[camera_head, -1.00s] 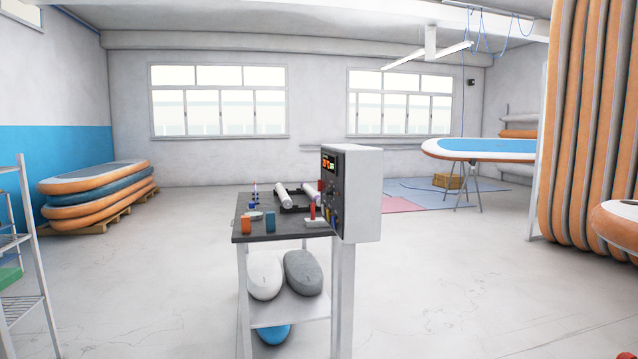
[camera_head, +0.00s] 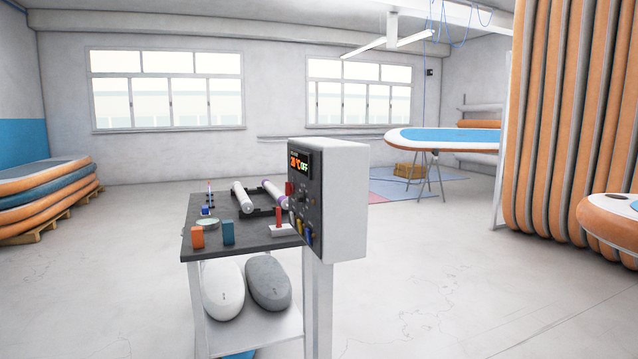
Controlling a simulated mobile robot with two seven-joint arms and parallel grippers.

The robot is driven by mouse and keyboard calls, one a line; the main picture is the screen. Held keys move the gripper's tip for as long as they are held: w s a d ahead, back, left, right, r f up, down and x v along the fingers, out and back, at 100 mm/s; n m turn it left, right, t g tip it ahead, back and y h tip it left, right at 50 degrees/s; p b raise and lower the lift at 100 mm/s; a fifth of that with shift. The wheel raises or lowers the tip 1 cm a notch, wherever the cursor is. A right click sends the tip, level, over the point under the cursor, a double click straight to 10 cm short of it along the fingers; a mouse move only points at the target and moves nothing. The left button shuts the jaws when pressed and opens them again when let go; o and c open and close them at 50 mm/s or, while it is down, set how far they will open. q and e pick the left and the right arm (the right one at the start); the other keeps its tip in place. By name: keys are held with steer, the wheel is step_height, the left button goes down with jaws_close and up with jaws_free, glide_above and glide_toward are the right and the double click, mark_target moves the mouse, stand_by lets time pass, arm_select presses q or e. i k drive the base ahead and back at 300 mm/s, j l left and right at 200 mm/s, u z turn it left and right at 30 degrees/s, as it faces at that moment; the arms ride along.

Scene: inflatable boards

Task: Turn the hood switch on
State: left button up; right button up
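A white control box (camera_head: 341,200) stands on a post at the right front corner of a small workbench. Its dark front panel (camera_head: 303,205) faces left and is seen at a steep angle. A lit display (camera_head: 299,163) at the top of the panel shows orange digits and white letters that look like "OFF". Small knobs or switches sit below the display, too small to tell which is the hood switch. Neither of my grippers is in view.
The workbench (camera_head: 215,243) holds rolls, small blocks and a dish, with two rounded bags (camera_head: 268,282) on its lower shelf. Stacked boards (camera_head: 45,195) lie at left; upright orange boards (camera_head: 565,120) stand at right. The floor (camera_head: 440,270) right of the box is clear.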

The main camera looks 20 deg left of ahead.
mark_target(289, 187)
steer(key=i+j, duration=0.25)
steer(key=i+j+z, duration=0.15)
steer(key=j, duration=0.35)
steer(key=i+j, duration=0.35)
steer(key=i+j+z, duration=0.1)
steer(key=i+j, duration=0.15)
steer(key=j, duration=0.2)
